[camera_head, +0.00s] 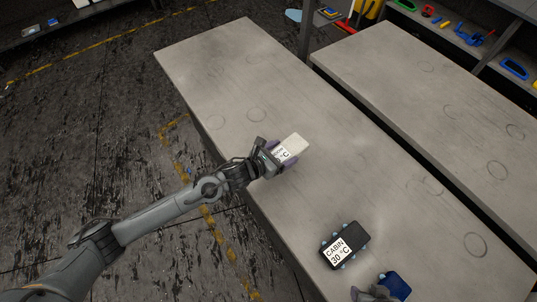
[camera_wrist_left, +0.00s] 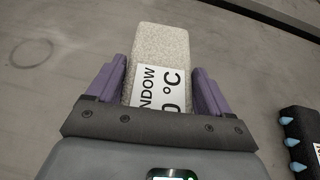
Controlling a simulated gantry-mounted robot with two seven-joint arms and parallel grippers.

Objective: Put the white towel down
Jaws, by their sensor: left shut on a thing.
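The white towel (camera_head: 295,143) is a pale, speckled block-like piece with a black-on-white label reading partly "WINDOW" and "°C". It also shows in the left wrist view (camera_wrist_left: 161,48), where its far end sticks out beyond the fingers. My left gripper (camera_head: 281,157) has purple fingers, one on each side of the towel, and is shut on it. The same gripper fills the lower part of the left wrist view (camera_wrist_left: 166,92). The towel is over the near grey table (camera_head: 225,65); I cannot tell whether it touches the top.
A black device (camera_head: 344,246) labelled "CABIN 30 °C" with light-blue knobs lies nearer the front. A blue item (camera_head: 396,286) and a grey shape, partly cut off, are at the bottom edge. A second table (camera_head: 440,110) stands right across a dark gap. The far tabletop is clear.

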